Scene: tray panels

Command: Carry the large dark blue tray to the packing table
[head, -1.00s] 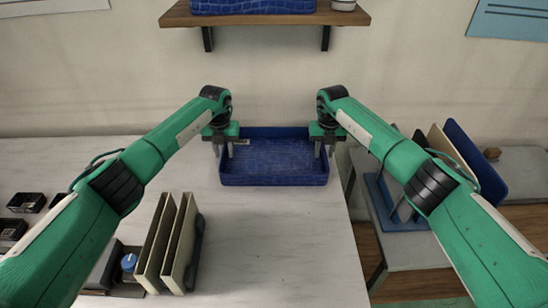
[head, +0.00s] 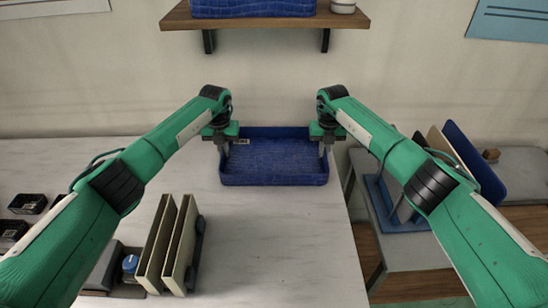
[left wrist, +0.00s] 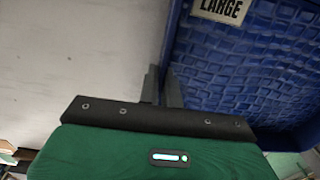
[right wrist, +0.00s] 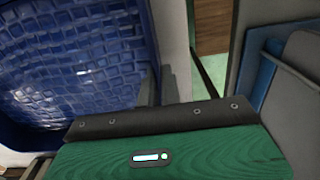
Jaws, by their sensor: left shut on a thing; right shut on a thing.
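The large dark blue tray (head: 273,165) lies on the white table near the wall. A label reading "LARGE" shows inside it in the left wrist view, where the tray (left wrist: 245,60) fills the right side. My left gripper (head: 226,149) is shut on the tray's left side wall. My right gripper (head: 322,149) is shut on its right side wall. The right wrist view shows the tray (right wrist: 75,60) at the left, with the finger of my right gripper (right wrist: 155,85) at its wall. The tray looks level. I cannot tell whether it touches the table.
The white table (head: 275,240) is clear in front of the tray. Cream upright panels (head: 170,245) stand at the left front, and black boxes (head: 28,203) at the far left. A grey table (head: 415,250) with a blue rack stands right across a gap. A shelf (head: 265,20) hangs above.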

